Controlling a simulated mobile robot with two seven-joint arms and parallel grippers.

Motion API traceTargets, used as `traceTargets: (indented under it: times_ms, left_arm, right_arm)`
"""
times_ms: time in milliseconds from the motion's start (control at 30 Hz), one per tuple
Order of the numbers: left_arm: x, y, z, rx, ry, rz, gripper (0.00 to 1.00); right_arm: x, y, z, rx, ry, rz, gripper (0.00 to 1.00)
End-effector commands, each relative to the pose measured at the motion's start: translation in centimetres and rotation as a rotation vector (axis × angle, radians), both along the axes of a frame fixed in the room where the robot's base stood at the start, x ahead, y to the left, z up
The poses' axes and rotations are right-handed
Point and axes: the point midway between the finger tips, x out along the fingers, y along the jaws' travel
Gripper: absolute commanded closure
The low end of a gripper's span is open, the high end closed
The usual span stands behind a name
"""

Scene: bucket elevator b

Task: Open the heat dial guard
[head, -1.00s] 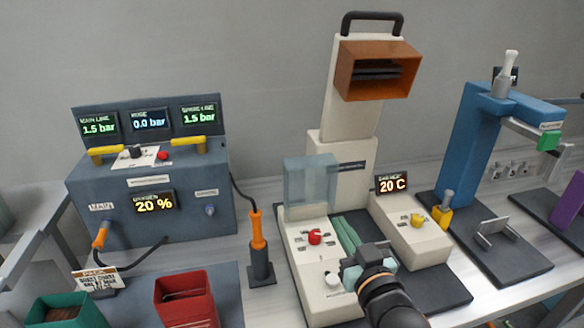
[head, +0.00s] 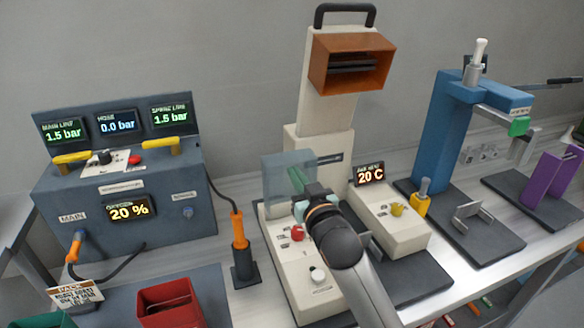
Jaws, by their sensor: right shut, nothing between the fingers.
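The heat dial guard (head: 277,183) is a see-through bluish box-like cover. It stands raised at the back of the cream base (head: 279,262), in front of the cream column. The red dial (head: 297,232) below it on the base is uncovered. My right gripper (head: 297,178) has its green fingers shut, with nothing between them, and they overlap the guard's right part in the picture. I cannot tell whether they touch it. My right wrist hides part of the base right of the red dial. My left gripper is not in view.
An orange-hooded outlet (head: 349,62) tops the column. A display reading 20 C (head: 369,173) stands on a cream block with a yellow knob (head: 397,209). A grey-blue console (head: 125,208) and an orange-handled tool (head: 240,230) are to the left, a blue stand (head: 445,140) to the right.

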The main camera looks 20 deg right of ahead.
Motion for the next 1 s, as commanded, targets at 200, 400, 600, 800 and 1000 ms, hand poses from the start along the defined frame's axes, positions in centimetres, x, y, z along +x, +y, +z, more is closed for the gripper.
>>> traceTargets:
  times_ms: [200,400,600,800,1000]
  left_arm:
    - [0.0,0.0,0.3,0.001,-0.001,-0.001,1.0]
    - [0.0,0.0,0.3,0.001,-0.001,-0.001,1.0]
    - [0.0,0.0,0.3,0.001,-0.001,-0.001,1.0]
    - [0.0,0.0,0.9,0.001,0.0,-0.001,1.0]
    - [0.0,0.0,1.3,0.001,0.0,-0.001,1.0]
  right_arm:
    - [2.2,0.1,0.1,-0.001,0.0,0.0,1.0]
    - [2.7,0.1,0.1,-0.001,-0.001,0.001,1.0]
    - [2.7,0.1,0.0,0.0,-0.001,0.001,1.0]
    - [3.6,0.2,0.5,0.003,0.001,0.0,1.0]
    - [5.3,0.2,0.6,0.002,0.0,0.0,1.0]
